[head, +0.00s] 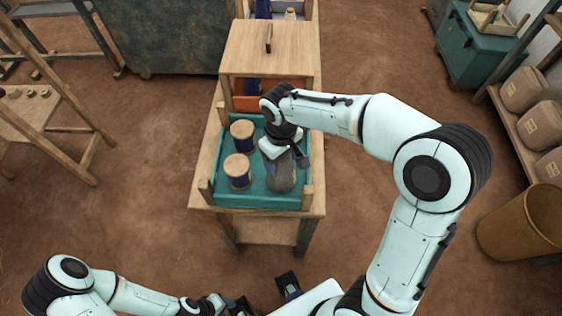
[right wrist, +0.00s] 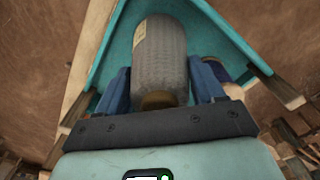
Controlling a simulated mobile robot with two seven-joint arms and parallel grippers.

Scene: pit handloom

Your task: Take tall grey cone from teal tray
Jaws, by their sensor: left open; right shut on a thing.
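The tall grey cone (head: 281,180) is at the right side of the teal tray (head: 255,201) in the head view, partly covered by my right gripper (head: 280,160). In the right wrist view, the grey cone (right wrist: 160,52) lies between the two blue fingers of my right gripper (right wrist: 161,80), which is shut on it. The teal tray (right wrist: 117,38) shows behind it. I cannot tell whether the cone touches the tray floor. My left gripper (head: 265,297) is open and empty at the bottom of the head view, away from the tray.
Two dark blue spools with wooden tops, a rear one (head: 242,134) and a front one (head: 238,170), stand left of the cone in the tray. A wooden box with a handle (head: 262,60) stands behind the tray. A brown bin (head: 520,225) is at the far right.

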